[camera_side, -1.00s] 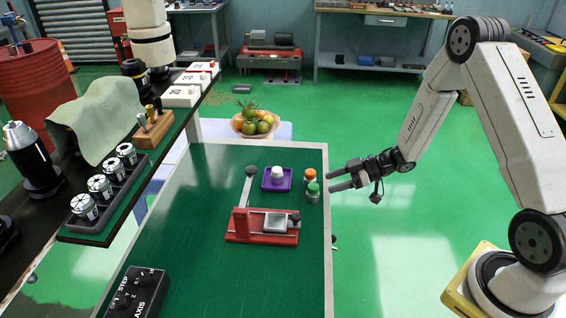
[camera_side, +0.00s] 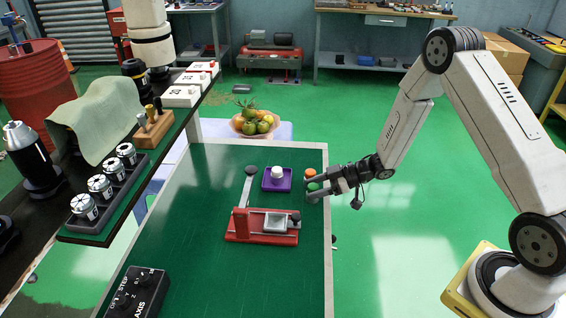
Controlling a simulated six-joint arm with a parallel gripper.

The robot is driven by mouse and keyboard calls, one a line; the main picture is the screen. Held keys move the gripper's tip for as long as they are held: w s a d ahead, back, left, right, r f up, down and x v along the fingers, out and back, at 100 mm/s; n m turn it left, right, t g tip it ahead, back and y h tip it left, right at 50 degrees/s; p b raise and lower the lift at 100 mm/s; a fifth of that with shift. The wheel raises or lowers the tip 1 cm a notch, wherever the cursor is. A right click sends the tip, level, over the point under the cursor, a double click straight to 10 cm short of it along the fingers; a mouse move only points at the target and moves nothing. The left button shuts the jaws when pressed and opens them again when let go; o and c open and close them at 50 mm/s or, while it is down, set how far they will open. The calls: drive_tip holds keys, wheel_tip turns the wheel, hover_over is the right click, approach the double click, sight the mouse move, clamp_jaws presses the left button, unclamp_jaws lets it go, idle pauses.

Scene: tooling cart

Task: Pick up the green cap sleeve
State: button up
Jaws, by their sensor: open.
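The green cap sleeve (camera_side: 312,187) is on the green-topped cart near its right edge. Only its green top shows; its body is mostly hidden behind my gripper. My gripper (camera_side: 308,189) is open, coming in from the right. Its fingers reach over the cart's right edge at the sleeve, one finger on the far side and one on the near side in the picture. I cannot tell whether either finger touches it. An orange-capped container (camera_side: 310,173) stands just behind the green one, close to the far finger, its lower part hidden.
A purple tray (camera_side: 268,183) with a white piece (camera_side: 277,173) lies left of the caps. A red fixture (camera_side: 262,235) with a grey block stands nearer on the cart (camera_side: 210,270). A black control box (camera_side: 138,291) is at the front left.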

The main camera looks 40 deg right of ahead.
drive_tip(key=shift+x, duration=1.2)
clamp_jaws()
